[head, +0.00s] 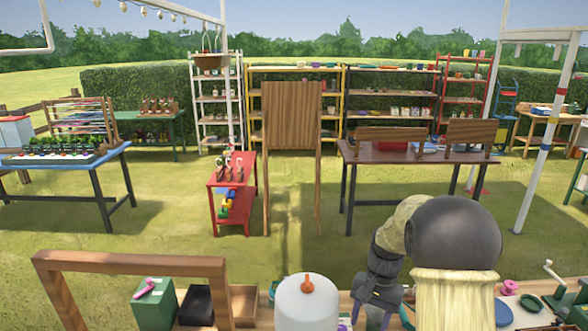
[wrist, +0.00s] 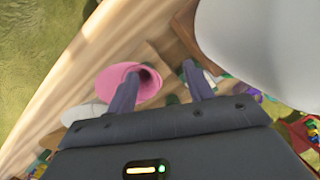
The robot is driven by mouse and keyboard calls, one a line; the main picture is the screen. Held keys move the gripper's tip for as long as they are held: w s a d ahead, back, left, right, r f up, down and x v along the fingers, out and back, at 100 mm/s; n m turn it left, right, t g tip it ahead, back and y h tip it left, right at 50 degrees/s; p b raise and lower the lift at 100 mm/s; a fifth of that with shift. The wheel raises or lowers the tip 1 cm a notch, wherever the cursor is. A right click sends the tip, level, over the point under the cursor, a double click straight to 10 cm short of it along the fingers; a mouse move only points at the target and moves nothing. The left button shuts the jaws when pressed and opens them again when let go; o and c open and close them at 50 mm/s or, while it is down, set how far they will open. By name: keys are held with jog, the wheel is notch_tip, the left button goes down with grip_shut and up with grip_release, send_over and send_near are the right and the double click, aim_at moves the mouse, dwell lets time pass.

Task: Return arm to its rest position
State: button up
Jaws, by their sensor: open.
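My arm reaches over the wooden workbench in the lower right of the head view. My gripper (head: 374,314) points down there, just right of a white rounded container (head: 306,302) with an orange top. In the wrist view my gripper (wrist: 160,78) is open, with its two dark fingers apart and nothing held between them. A pink hollow object (wrist: 122,84) lies beyond the left finger; I cannot tell whether they touch. A large pale rounded surface (wrist: 262,40) fills the upper right of the wrist view.
A pink spool (head: 509,287) and a green device (head: 570,297) are at right. Beyond the bench are grass, a red stand (head: 231,187) and tables.

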jog(key=s+a+r+n+t, duration=0.1)
jog(key=s+n+t, duration=0.1)
jog(key=s, duration=0.6)
jog(key=s+a+r+n+t+h, duration=0.1)
jog(key=s+n+t, duration=0.1)
jog(key=s, duration=0.5)
jog(key=shift+s+a+r+n, duration=0.2)
jog(key=shift+s+a+n, duration=0.2)
jog(key=shift+n, duration=0.3)
jog(key=shift+s, duration=0.1)
